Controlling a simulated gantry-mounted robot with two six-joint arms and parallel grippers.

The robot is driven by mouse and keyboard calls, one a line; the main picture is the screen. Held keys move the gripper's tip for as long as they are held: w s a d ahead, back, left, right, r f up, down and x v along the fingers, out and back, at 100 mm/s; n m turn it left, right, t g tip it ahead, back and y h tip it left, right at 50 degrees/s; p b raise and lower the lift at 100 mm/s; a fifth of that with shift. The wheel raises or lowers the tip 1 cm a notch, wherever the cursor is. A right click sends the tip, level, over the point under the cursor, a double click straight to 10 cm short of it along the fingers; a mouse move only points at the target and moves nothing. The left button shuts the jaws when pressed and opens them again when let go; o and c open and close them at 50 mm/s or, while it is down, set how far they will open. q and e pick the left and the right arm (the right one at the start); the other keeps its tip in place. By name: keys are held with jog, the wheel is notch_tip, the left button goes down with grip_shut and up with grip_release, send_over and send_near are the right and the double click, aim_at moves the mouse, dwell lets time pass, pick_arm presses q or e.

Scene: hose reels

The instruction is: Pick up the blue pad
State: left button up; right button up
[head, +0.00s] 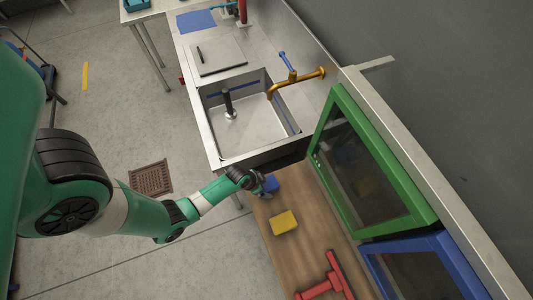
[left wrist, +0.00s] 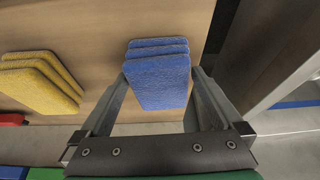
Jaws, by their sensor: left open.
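The blue pad (head: 271,184) lies on the wooden surface (head: 300,250) near the sink end. In the left wrist view the blue pad (left wrist: 160,80) shows as a thick block with layered edges; I cannot tell whether it is one piece or a stack. My left gripper (head: 259,182) is at the pad, and the arm partly hides it in the head view. In the left wrist view the open fingers of my left gripper (left wrist: 158,84) stand on either side of the pad. I cannot tell whether they touch it. My right gripper is not in view.
A yellow pad (head: 284,222) and a red T-shaped tool (head: 326,281) lie on the same wooden surface. A green-framed door (head: 427,213) and a blue-framed door (head: 466,270) stand along the right side. A metal sink (head: 250,138) with a brass tap (head: 297,82) lies beyond.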

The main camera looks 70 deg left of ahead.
aim_at(268, 185)
pick_arm(q)
jog(key=c, duration=1.3)
jog(key=shift+r+p, duration=0.4)
jog(key=r+p, duration=0.2)
jog(key=r, duration=0.1)
jog(key=r+p, duration=0.1)
jog(key=shift+s+d+r+p, duration=0.15)
jog(key=shift+s+d+p, duration=0.1)
jog(key=shift+d+p, duration=0.1)
jog(key=s+d+r+p, duration=0.2)
jog(key=d, duration=0.1)
jog(key=s+d+r+p, duration=0.2)
jog(key=s+d+r, duration=0.1)
jog(key=d, duration=0.1)
jog(key=s+d+r+p, duration=0.2)
jog(key=s+d+r, duration=0.1)
jog(key=shift+d, duration=0.2)
